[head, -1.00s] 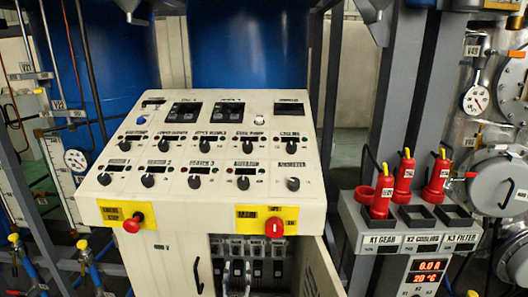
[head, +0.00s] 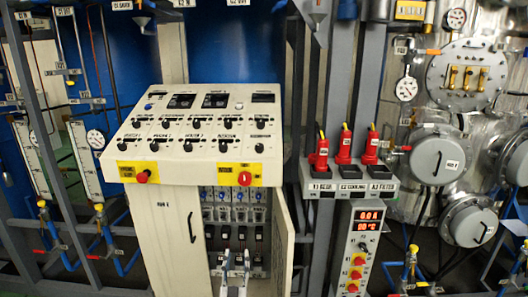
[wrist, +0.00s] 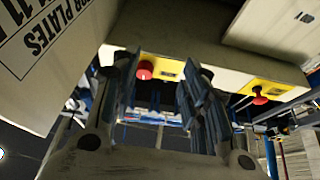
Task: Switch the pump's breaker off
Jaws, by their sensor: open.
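The control cabinet (head: 165,225) has an open lower bay beneath its sloped panel. Inside are an upper row of breakers with blue parts (head: 223,213) and a row of dark ones (head: 222,236) below. I cannot tell which belongs to the pump, nor read their labels or lever positions. My gripper (head: 235,264) is at the bay's lower front, in front of the breakers. In the wrist view my gripper (wrist: 158,88) has its two fingers spread, with nothing between them. The breakers show blurred beyond the fingers, partly hidden.
The bay's door (head: 282,250) stands open on the right. A pedestal with red plugs (head: 345,145) stands to the right.

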